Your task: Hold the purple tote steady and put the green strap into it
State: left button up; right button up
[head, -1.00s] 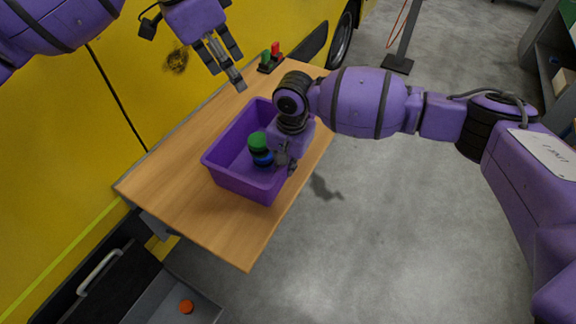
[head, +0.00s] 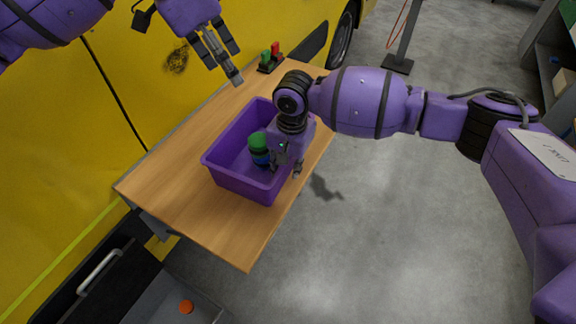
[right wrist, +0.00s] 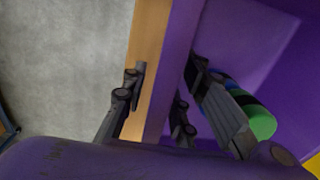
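The purple tote (head: 222,179) stands on the wooden table, open side up. My right gripper (head: 289,162) is at its right wall. In the right wrist view its fingers (right wrist: 165,100) are spread apart, one outside the wall and one inside, with the tote's rim (right wrist: 172,70) between them. Inside the tote is a green-topped round piece (head: 258,141) with blue and dark bands below; it also shows in the right wrist view (right wrist: 262,126). I cannot tell if this is the green strap. My left gripper (head: 234,64) is open and empty above the table's far part, away from the tote.
A dark stand with a green piece (head: 265,57) and a red piece (head: 275,49) is at the table's (head: 165,195) far end. A yellow vehicle (head: 70,130) borders the table on the left. An orange round thing (head: 186,307) lies in a grey drawer below. The table's near part is bare.

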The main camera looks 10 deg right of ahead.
notch_tip(320, 180, up, 12)
jog(key=shift+s+d, duration=0.15)
jog(key=shift+d, duration=0.1)
jog(key=shift+f, duration=0.1)
